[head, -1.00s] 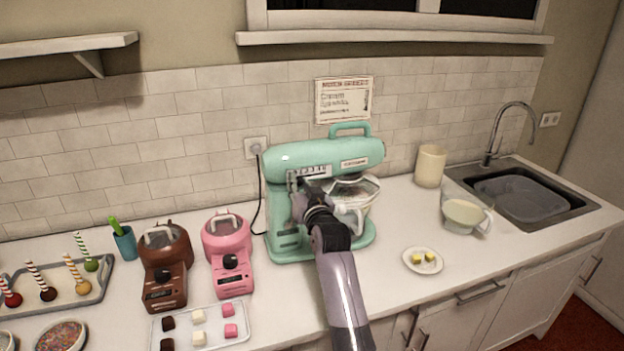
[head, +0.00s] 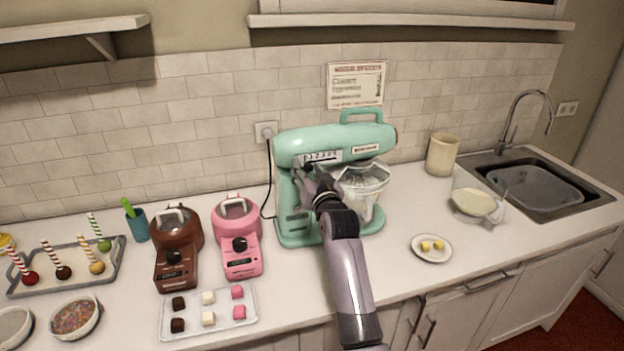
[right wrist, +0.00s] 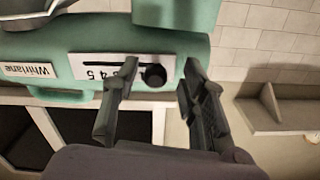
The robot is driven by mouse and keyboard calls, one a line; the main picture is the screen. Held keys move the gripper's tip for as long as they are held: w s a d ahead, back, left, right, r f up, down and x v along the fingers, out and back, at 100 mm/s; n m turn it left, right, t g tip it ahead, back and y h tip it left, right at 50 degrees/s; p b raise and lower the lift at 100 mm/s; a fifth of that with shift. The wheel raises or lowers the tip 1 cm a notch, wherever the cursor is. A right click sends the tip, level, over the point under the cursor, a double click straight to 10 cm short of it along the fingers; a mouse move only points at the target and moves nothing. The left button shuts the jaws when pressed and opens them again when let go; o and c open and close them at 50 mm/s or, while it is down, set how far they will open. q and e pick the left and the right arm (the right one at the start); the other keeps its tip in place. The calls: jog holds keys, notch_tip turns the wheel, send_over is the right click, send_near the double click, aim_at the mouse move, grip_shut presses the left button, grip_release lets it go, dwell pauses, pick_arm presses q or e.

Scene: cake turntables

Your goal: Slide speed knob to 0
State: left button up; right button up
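The mint-green stand mixer (head: 345,140) stands on the counter against the tiled wall. Its white speed panel (head: 322,157) is on the head's front side. In the right wrist view the mixer appears upside down, with a slot and numbers on the panel (right wrist: 90,67). The round black speed knob (right wrist: 154,76) sits toward the right end of the slot there. The number at the knob cannot be read. My right gripper (head: 303,176) is at the panel. In the right wrist view its two fingers (right wrist: 158,82) are spread apart, with the knob showing between them, apparently untouched. My left gripper is out of view.
A glass mixing bowl (head: 362,184) sits under the mixer head, close to my right arm. Pink (head: 242,262) and brown (head: 176,278) melting pots stand to the left. A small plate (head: 431,255) lies to the right. A power cord runs to the wall outlet (head: 265,130).

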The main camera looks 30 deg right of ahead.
jog(key=v, duration=1.1)
jog(key=shift+s, duration=0.3)
